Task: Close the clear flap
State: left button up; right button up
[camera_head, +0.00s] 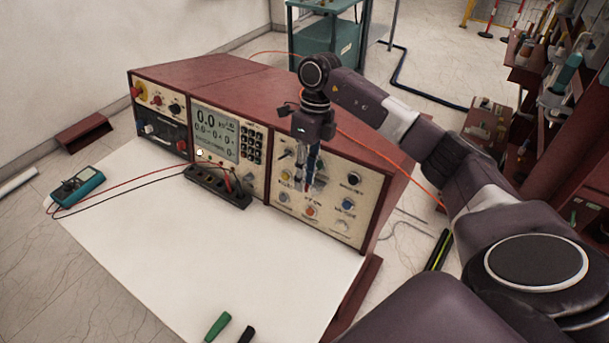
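My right gripper (311,177) hangs, fingers down, in front of the right-hand panel (318,201) of the dark red test console (245,80). Its fingers are small and blurred against the panel, so I cannot tell whether they are open or shut, or touch anything. I cannot make out the clear flap for certain. A faint see-through shape (322,180) shows beside the fingertips and may be part of it. My gripper hides some of the panel's upper left part. My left gripper is not in view.
A white mat (220,260) lies before the console. On it are a black terminal block (218,187) with leads, a teal multimeter (75,187) and a green-handled tool (217,326). Shelves (550,110) stand at the right. The mat's middle is clear.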

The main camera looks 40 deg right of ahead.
jog(key=shift+f, duration=0.3)
